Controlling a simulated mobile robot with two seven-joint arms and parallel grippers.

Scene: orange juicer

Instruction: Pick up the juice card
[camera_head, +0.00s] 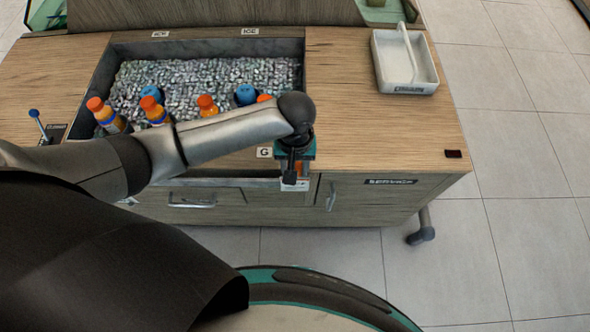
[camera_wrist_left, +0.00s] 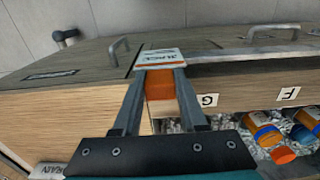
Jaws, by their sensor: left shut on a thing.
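The juice card (camera_wrist_left: 160,57), white with dark lettering and an orange part below, is between the two fingers of my left gripper (camera_wrist_left: 160,72) in the left wrist view. The fingers are shut on it. In the head view my left gripper (camera_head: 292,165) points down at the cart's front edge, by the G label. Only a pale bit of the card (camera_head: 300,187) and some orange show there, the rest being hidden by the gripper. I cannot tell whether the card still touches the cart. My right gripper is in neither view.
A bin of ice (camera_head: 210,78) in the cart top holds several bottles with orange or blue caps, partly behind my left arm. A white tray with a handle (camera_head: 404,62) stands at the back right. The wooden top (camera_head: 385,130) right of the bin is mostly clear. Drawer handles (camera_head: 192,202) stick out in front.

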